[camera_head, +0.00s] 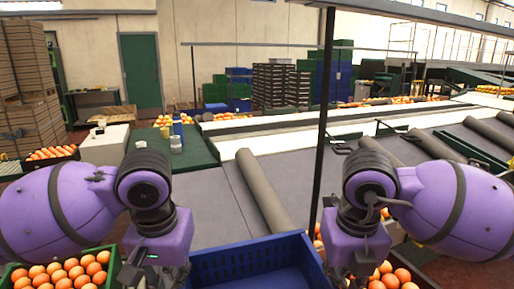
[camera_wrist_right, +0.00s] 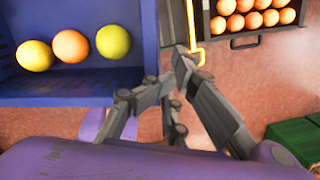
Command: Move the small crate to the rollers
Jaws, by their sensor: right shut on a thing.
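The small blue crate (camera_head: 255,262) is at the bottom middle of the head view, between my two grippers, its lower part cut off. In the right wrist view the blue crate (camera_wrist_right: 80,92) holds a yellow, an orange and a greenish fruit. Long grey rollers (camera_head: 262,190) lie across the sloping grey surface ahead, beyond the crate.
A green crate of oranges (camera_head: 62,272) is at the lower left, and more oranges (camera_head: 392,277) are at the lower right. A thin dark post (camera_head: 322,120) stands ahead, right of the crate. Small containers (camera_head: 176,140) stand on a green surface further left.

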